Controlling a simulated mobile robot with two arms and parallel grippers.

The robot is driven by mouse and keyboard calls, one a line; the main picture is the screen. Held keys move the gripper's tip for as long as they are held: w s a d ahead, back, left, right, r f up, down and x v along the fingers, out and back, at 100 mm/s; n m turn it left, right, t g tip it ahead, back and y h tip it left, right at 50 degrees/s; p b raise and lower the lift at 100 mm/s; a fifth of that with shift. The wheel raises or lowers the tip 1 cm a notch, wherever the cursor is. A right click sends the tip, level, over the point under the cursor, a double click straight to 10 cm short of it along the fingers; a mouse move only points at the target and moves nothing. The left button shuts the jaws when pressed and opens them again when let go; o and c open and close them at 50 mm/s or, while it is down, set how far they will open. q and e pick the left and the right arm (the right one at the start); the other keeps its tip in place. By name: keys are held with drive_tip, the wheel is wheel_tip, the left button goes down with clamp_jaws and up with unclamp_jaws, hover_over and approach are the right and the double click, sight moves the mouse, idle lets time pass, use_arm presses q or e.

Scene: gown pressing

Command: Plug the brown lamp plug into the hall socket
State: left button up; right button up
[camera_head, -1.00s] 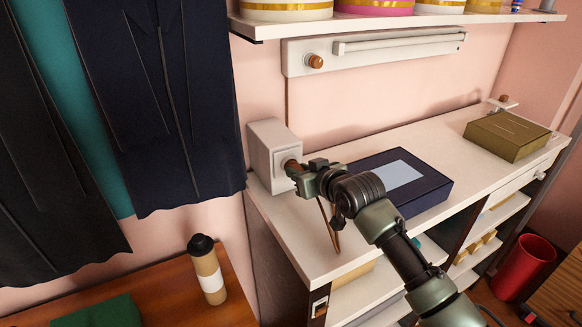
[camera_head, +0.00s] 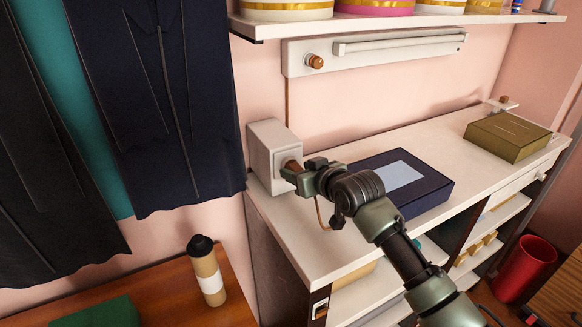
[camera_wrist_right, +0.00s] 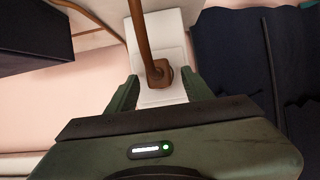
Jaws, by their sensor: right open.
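The brown plug (camera_head: 291,164) sits at the front face of the white socket box (camera_head: 262,158) on the left end of the white counter. In the right wrist view the plug (camera_wrist_right: 159,75) is against the pale socket plate (camera_wrist_right: 166,40), with its brown cord (camera_wrist_right: 143,25) leading away. I cannot tell how deep it is seated. My right gripper (camera_head: 289,173) is at the plug; in its wrist view the open jaws (camera_wrist_right: 160,88) stand on either side of it, with gaps showing. In the head view the gripper partly hides the plug. My left gripper is not in view.
A dark blue box (camera_head: 430,198) with a pale top panel lies right behind my right wrist. An olive box (camera_head: 508,135) stands farther along the counter (camera_head: 300,235). A wall lamp (camera_head: 400,45) hangs above. Dark gowns (camera_head: 165,100) hang left; a bottle (camera_head: 207,272) stands below.

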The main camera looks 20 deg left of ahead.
drive_tip(key=b+v, duration=0.2)
drive_tip(key=v, duration=0.5)
drive_tip(key=shift+s+d+b, duration=0.2)
drive_tip(key=shift+d+b, duration=0.05)
drive_tip(key=shift+b, duration=0.1)
drive_tip(key=shift+r, duration=0.1)
